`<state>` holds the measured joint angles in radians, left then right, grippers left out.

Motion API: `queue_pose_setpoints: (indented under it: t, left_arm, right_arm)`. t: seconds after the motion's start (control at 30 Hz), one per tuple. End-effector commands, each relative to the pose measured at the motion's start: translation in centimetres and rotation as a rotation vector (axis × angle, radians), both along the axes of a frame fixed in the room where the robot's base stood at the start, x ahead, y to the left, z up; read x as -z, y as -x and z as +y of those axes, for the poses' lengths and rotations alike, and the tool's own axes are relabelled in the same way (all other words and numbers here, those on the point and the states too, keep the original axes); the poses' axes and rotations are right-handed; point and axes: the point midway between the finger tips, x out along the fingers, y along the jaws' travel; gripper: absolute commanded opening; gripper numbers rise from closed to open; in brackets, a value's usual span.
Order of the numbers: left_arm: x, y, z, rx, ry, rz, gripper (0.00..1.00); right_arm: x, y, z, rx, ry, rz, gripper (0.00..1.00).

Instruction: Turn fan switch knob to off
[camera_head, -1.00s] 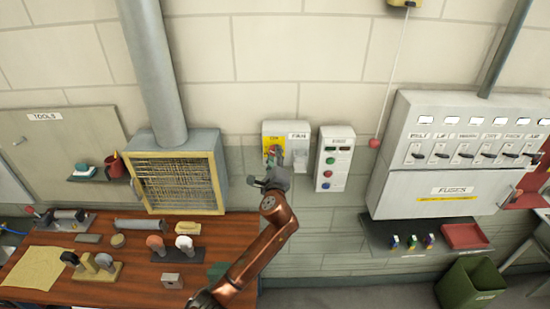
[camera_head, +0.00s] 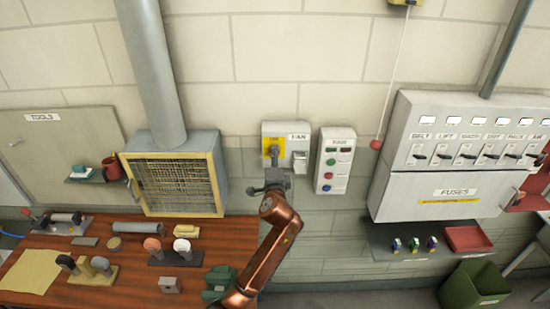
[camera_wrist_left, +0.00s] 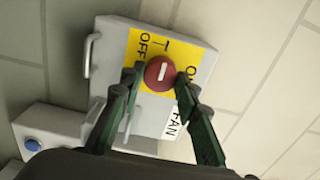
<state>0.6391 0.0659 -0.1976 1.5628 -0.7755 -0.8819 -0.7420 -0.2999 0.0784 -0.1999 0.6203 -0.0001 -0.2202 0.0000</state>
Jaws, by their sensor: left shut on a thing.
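The fan switch box (camera_head: 268,130) is a grey box on the wall with a yellow plate and a FAN label. In the left wrist view the round red knob (camera_wrist_left: 159,72) with a white mark sits on the yellow plate (camera_wrist_left: 185,54), between the words OFF and ON. My left gripper (camera_wrist_left: 157,84) has its dark green fingers on either side of the knob and is shut on it. In the head view my left gripper (camera_head: 273,158) is in front of the box and hides the knob. My right gripper is not in view.
A grey panel (camera_head: 335,150) with coloured buttons hangs just right of the fan box. A vent cage (camera_head: 178,183) is to the left, above a wooden bench (camera_head: 130,270) with tools. A large fuse cabinet (camera_head: 400,180) hangs further right.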

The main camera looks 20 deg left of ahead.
Motion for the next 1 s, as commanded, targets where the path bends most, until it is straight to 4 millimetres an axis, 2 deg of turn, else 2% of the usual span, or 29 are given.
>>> queue_pose_setpoints:
  t: [0.37, 0.4, 0.6, 0.67, 1.0]
  left_arm:
    - [0.08, 0.0, 0.04, -0.001, 0.008, 0.0, 0.05]
    - [0.08, 0.0, 0.04, -0.001, 0.008, 0.0, 0.3]
    - [0.07, -0.01, 0.0, 0.0, 0.007, 0.0, 0.44]
    - [0.07, -0.01, -0.01, 0.0, 0.006, 0.0, 0.47]
    - [0.08, 0.44, -0.22, 0.002, 0.006, -0.001, 0.47]
  right_arm:
    - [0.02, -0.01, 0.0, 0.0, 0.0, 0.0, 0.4]
    - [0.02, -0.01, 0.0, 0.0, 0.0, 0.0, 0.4]
    - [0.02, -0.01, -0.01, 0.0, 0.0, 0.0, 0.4]
    - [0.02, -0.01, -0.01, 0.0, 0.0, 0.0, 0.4]
    - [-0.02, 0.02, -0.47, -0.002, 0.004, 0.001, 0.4]
